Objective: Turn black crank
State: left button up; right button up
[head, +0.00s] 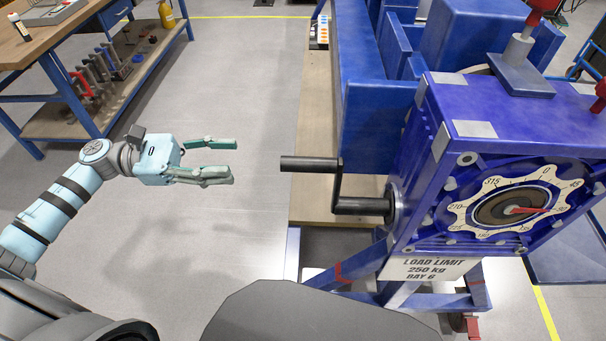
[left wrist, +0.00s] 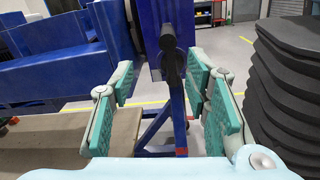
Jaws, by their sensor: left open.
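The black crank (head: 338,187) sticks out from the left side of the blue rotary jig (head: 515,130). Its handle (head: 308,164) points left, above the hub end of the crank arm. In the left wrist view the black crank (left wrist: 171,62) shows nearly end-on, between the fingers and beyond them. My left gripper (head: 234,162) is open and empty, with its teal fingers pointing right toward the handle. A clear gap separates the fingertips from the handle. My right gripper is not in view.
A round dial (head: 510,208) with a red pointer is on the jig's front, above a load limit sign (head: 428,268). A workbench (head: 60,40) with tools on its lower shelf stands at the upper left. The floor between bench and jig is clear.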

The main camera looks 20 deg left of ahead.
aim_at(281, 163)
pick_arm(q)
jog(key=shift+m+g, duration=0.5)
jog(key=p+x, duration=0.1)
jog(key=x, duration=0.8)
jog(key=p+x, duration=0.1)
jog(key=x, duration=0.4)
jog(key=shift+s+r+p, duration=0.3)
jog(key=shift+s+r, duration=0.05)
jog(key=shift+s, duration=0.05)
jog(key=shift+w+d+f, duration=0.1)
jog(key=shift+d, duration=0.2)
jog(key=shift+c, duration=0.3)
grip_shut()
